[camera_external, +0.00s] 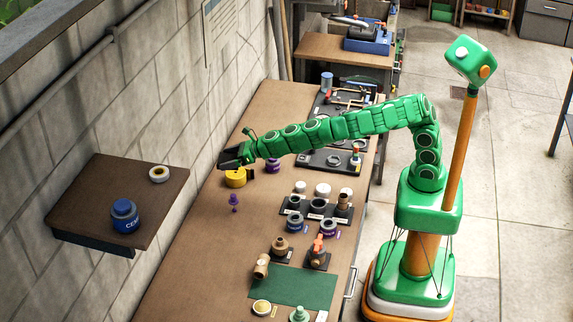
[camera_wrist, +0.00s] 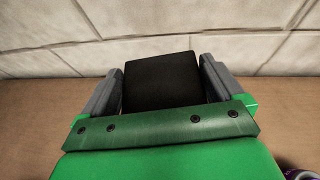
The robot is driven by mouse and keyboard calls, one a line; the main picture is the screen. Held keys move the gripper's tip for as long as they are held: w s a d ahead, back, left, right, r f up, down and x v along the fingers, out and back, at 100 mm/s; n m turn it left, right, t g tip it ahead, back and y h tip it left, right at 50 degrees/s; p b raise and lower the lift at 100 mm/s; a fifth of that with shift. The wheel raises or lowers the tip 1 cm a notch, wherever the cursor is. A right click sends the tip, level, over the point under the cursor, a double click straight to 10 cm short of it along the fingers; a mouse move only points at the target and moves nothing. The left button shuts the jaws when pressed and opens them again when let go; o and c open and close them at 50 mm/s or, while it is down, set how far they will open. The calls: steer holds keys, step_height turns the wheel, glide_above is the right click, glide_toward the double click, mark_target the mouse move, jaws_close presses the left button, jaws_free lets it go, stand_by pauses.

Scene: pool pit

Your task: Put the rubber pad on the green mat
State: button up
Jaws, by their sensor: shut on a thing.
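The rubber pad, a black square block (camera_wrist: 158,80), sits between the two grey fingers of my gripper (camera_wrist: 158,88) in the wrist view. My gripper (camera_external: 233,156) is shut on it. In the external view the gripper is near the wall, over the far left part of the bench, and the dark pad is hard to tell from the fingers. The green mat (camera_external: 305,285) lies flat on the near part of the bench, well away from my gripper. Its middle looks bare.
A yellow roll (camera_external: 236,178) is just below my gripper, with a purple piece (camera_external: 234,201) nearer. Fittings on dark trays (camera_external: 318,217) stand between gripper and mat. Wooden fittings (camera_external: 262,266), a yellow-topped jar (camera_external: 261,307) and a green piece (camera_external: 299,314) border the mat.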

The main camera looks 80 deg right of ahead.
steer(key=s+a, duration=0.4)
steer(key=a, duration=0.3)
steer(key=s+a, duration=0.3)
steer(key=a, duration=0.5)
steer(key=m+h, duration=0.2)
glide_above(305, 293)
step_height(305, 293, down, 8)
steer(key=shift+f, duration=5.6)
steer(key=shift+f, duration=0.15)
steer(key=o, duration=0.8)
